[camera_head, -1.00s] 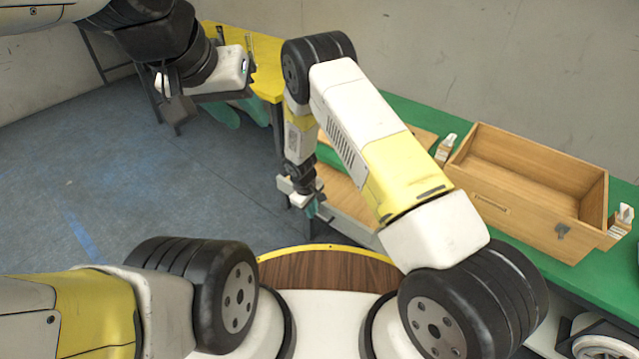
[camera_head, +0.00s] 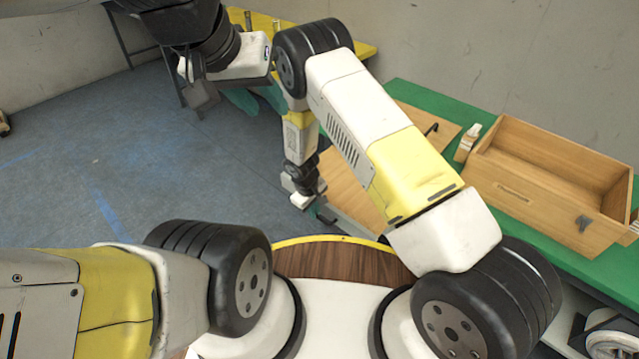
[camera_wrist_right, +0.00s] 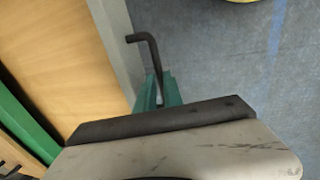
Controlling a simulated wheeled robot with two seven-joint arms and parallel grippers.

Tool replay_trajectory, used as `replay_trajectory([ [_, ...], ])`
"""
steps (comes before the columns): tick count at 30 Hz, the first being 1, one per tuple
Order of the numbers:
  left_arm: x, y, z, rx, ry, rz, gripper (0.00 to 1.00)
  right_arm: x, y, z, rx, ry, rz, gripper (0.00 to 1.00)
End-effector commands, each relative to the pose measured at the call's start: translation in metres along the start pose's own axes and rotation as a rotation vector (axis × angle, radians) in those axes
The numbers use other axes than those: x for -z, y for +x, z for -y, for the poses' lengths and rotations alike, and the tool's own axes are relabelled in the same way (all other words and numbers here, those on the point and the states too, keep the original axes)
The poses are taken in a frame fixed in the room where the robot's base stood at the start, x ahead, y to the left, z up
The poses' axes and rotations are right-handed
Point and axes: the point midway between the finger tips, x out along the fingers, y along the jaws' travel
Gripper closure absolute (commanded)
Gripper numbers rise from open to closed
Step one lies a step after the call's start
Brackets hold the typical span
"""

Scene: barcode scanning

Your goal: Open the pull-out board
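The pull-out board (camera_head: 345,195) is a flat wooden panel with a grey front edge, beside the green table in the head view. It sticks out past the table edge. In the right wrist view the board (camera_wrist_right: 60,55) fills the upper left, with its black bent handle (camera_wrist_right: 153,50) at the grey edge. My right gripper (camera_wrist_right: 160,90) has green fingertips close together on either side of the handle's shaft. In the head view my right gripper (camera_head: 303,197) is at the board's front edge.
A wooden box (camera_head: 550,185) with a dark latch stands on the green table (camera_head: 590,265), a small bottle (camera_head: 467,142) beside it. Another wooden panel (camera_head: 420,120) is further back. A yellow table (camera_head: 350,48) stands behind my right arm. The floor on the left is open.

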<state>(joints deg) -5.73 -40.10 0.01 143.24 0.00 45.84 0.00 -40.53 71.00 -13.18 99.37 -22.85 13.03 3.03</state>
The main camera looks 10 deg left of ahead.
Motion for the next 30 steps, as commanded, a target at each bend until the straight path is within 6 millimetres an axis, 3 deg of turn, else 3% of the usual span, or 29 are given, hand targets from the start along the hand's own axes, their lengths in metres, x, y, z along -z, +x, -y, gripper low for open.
replay_trajectory([
  [1,0.000,0.000,0.000,0.000,0.000,0.000,0.64,0.000,0.000,-0.001,-0.001,0.000,-0.001,0.78],
  [3,0.000,0.000,0.000,0.000,0.000,0.000,0.64,0.000,0.000,-0.001,-0.001,0.000,-0.001,0.67],
  [14,0.000,0.000,0.000,0.000,0.000,0.000,0.64,0.001,-0.004,0.000,0.000,0.000,-0.001,0.67],
  [24,0.000,0.000,0.000,0.000,0.000,0.000,0.64,0.001,-0.059,0.000,0.000,0.000,-0.004,0.67],
  [30,0.000,0.000,0.000,0.000,0.000,0.000,0.64,0.000,-0.076,0.000,0.000,0.000,-0.001,0.67],
])
